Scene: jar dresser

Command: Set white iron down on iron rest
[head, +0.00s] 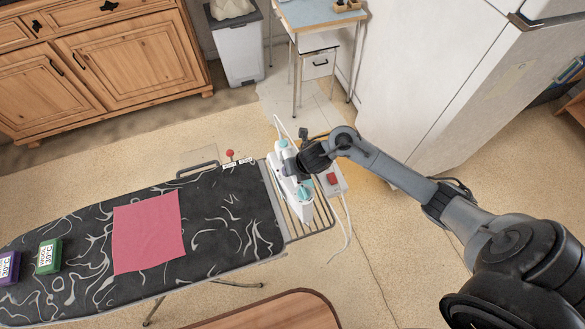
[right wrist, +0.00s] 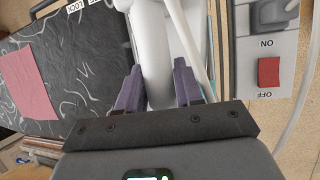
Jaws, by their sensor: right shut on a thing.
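The white iron (head: 289,188) with teal parts is over the wire iron rest (head: 322,222) at the right end of the ironing board (head: 225,255). I cannot tell whether its sole touches the bars. My right gripper (head: 300,163) is shut on its handle, partly hidden by my wrist in the head view. In the right wrist view, the two purple fingers (right wrist: 158,88) lie on either side of the white handle (right wrist: 156,60). My left gripper is not in view.
A pink cloth (head: 148,232) lies on the board, with green (head: 48,257) and purple (head: 9,268) labelled boxes at left. A panel with a red switch (head: 332,179) and a white cord (head: 347,225) are beside the rest. A red-knobbed lever (head: 230,154) is behind.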

